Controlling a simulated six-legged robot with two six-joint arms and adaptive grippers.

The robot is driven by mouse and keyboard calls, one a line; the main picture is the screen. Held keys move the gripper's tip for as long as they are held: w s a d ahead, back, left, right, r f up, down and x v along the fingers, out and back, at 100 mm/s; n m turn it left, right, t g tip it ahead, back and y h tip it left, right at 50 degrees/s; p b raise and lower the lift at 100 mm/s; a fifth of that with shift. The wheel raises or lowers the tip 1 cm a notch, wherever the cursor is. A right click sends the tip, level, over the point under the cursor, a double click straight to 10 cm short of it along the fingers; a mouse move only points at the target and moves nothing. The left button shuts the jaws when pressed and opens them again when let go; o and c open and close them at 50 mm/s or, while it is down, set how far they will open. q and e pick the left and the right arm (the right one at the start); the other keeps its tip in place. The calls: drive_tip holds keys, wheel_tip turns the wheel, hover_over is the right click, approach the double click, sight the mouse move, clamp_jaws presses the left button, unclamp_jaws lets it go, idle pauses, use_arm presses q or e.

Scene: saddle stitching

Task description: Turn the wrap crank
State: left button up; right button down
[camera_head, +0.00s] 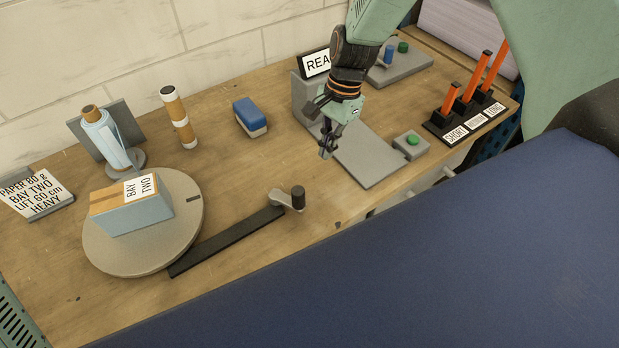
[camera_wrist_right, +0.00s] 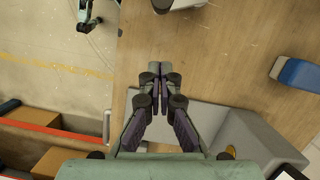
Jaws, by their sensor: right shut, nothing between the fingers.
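The wrap crank is a short grey lever (camera_head: 284,200) with an upright dark knob (camera_head: 298,197). It sits at the end of a black bar (camera_head: 225,240) that runs to the round turntable (camera_head: 190,240). My right gripper (camera_head: 327,152) is shut and empty, above the bench to the upper right of the crank and apart from it. The right wrist view shows its closed fingers (camera_wrist_right: 160,78); part of the crank (camera_wrist_right: 180,3) is cut off at the top edge. A dark, jawed shape at that view's upper left looks like my left gripper (camera_wrist_right: 88,15); its opening is unclear.
A blue box with a BAY TWO label (camera_head: 145,210) sits on the turntable. A blue-topped block (camera_head: 250,116), a wrapped roll (camera_head: 103,135) and a banded post (camera_head: 178,117) stand behind. A grey plate (camera_head: 368,165) lies beneath my right gripper. Bench around the crank is clear.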

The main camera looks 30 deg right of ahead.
drive_tip(key=s+a+f, duration=0.1)
drive_tip(key=a+f, duration=0.4)
drive_tip(key=f, duration=0.2)
drive_tip(key=shift+s, duration=0.3)
drive_tip(key=shift+a+p, duration=0.1)
drive_tip(key=shift+p, duration=0.2)
